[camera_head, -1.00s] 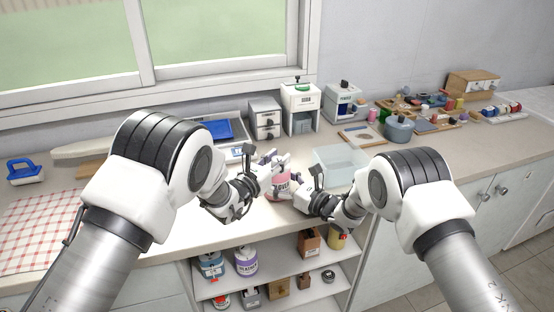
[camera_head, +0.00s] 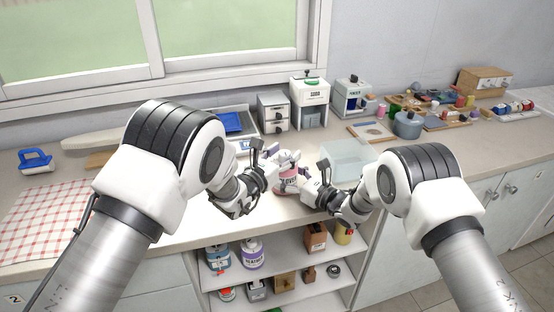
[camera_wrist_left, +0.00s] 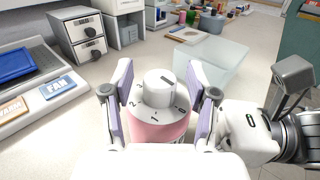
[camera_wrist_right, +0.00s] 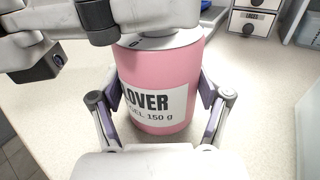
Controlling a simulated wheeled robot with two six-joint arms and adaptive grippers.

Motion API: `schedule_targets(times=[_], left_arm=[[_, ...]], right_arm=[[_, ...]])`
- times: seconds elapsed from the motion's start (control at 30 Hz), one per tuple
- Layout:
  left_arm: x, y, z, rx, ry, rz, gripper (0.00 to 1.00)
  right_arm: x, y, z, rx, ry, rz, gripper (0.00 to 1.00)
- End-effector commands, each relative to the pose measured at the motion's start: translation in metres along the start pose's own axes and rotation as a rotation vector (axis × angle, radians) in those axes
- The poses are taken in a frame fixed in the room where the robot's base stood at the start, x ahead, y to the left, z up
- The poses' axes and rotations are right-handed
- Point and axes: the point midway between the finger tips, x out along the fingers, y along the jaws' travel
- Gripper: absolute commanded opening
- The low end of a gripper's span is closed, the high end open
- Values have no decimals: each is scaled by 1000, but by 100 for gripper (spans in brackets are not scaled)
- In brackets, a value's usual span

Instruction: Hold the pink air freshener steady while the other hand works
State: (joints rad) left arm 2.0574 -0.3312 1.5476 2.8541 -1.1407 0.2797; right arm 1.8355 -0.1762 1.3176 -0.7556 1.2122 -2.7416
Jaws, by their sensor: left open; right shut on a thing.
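The pink air freshener (camera_head: 289,182) stands upright on the counter in the head view. In the left wrist view its pink body (camera_wrist_left: 158,132) carries a white top with a numbered ring and a grey-white knob (camera_wrist_left: 160,88). My left gripper (camera_head: 284,157) is over the top, its lilac-padded fingers open on either side of the knob with small gaps. My right gripper (camera_wrist_right: 160,100) is shut on the air freshener's body, a finger on each side. The label, partly cut off, reads "LOVER" and "GEL 150 g" in the right wrist view.
A clear tray (camera_head: 347,160) stands just right of the grippers. Small drawers (camera_head: 274,111) and a white dispenser (camera_head: 309,100) stand behind. A scale-like unit with a blue tray (camera_head: 233,122) is at the back left. The counter's front edge is close, above open shelves (camera_head: 290,262).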

Motion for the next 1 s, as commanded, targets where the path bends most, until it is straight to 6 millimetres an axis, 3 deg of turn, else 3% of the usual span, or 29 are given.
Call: schedule_targets(times=[0.4,0.5,0.9,1.0], left_arm=[[-94,1,0,-2,2,2,58],[-109,1,0,-1,1,2,58],[-115,-1,-1,-12,4,-3,59],[-109,-16,-2,-24,20,-88,59]], right_arm=[[0,-1,-1,1,1,-2,31],[0,-1,-1,1,1,-2,31],[0,-1,0,1,1,-2,31],[0,-1,0,1,1,-2,31]])
